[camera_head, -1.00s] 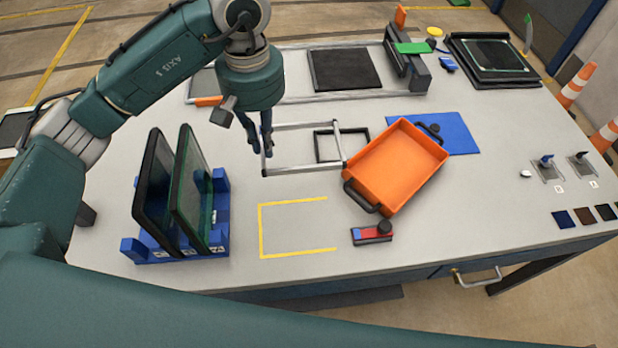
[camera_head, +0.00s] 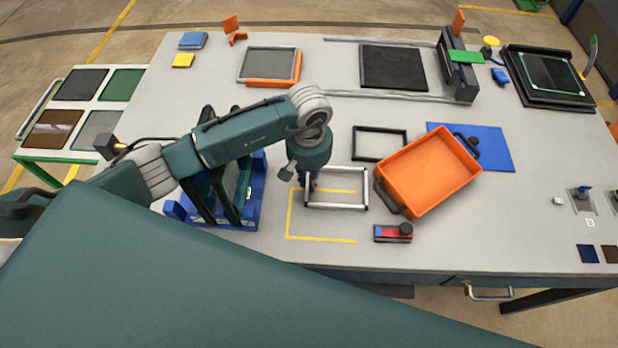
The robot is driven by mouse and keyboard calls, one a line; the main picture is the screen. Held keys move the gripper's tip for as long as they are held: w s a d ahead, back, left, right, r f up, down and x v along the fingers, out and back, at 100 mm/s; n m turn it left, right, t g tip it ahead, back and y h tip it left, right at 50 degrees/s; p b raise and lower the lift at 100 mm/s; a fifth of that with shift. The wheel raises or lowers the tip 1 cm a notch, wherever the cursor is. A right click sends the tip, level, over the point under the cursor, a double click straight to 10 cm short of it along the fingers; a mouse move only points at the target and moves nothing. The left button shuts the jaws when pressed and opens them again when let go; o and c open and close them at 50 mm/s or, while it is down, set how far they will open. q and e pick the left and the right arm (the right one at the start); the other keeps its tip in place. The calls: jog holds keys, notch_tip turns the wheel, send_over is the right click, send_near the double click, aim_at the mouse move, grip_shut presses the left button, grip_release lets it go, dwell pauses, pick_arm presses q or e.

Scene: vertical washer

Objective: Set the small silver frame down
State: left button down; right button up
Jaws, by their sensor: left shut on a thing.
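The small silver frame (camera_head: 337,207) is in the middle of the head view, over the area marked by yellow lines (camera_head: 288,215) on the table. My left gripper (camera_head: 306,184) is shut on the frame's left side. The frame looks roughly level and close to the table; I cannot tell whether it touches. Its right part reaches past the ends of the yellow lines. My right gripper is not in view.
An orange tray (camera_head: 428,170) stands just right of the frame, partly on a blue mat (camera_head: 492,150). A black frame (camera_head: 379,130) lies behind. A red and blue tool (camera_head: 392,233) lies at front right. A blue rack (camera_head: 252,212) with dark panels stands left, partly behind my arm.

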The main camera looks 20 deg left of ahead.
pick_arm(q)
jog(key=shift+f, duration=0.4)
jog(key=shift+f, duration=0.15)
jog(key=c, duration=1.8)
grip_release()
